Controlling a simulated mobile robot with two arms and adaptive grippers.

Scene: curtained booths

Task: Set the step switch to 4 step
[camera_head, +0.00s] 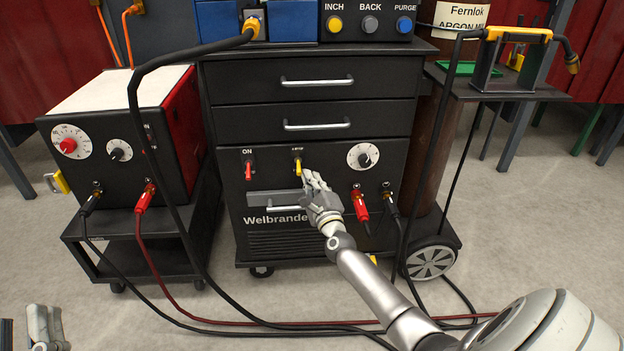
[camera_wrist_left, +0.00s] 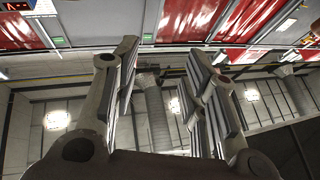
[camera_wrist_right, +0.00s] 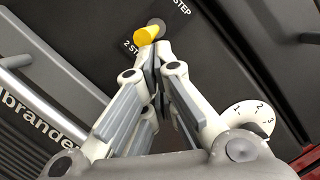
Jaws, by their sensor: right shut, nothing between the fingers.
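The step switch (camera_head: 298,167) is a small yellow lever on the black cabinet's front panel. In the right wrist view the yellow lever (camera_wrist_right: 147,37) leans from its grey round mount toward the "2 ST…" lettering. The lettering on the other side reads "STEP", with its number not visible. My right gripper (camera_head: 307,177) is shut and empty, its fingertips just below the lever; in the right wrist view they (camera_wrist_right: 160,52) look close to it or touching, I cannot tell which. My left gripper (camera_wrist_left: 162,65) is open and empty, away from the cabinet at the lower left of the head view.
A red ON switch (camera_head: 248,171) is left of the step switch and a white dial (camera_head: 363,157) is right. Below the dial, a red cable plug (camera_head: 360,205) sticks out. A drawer handle (camera_head: 283,207) lies under the switches. A welding unit (camera_head: 120,140) stands at left.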

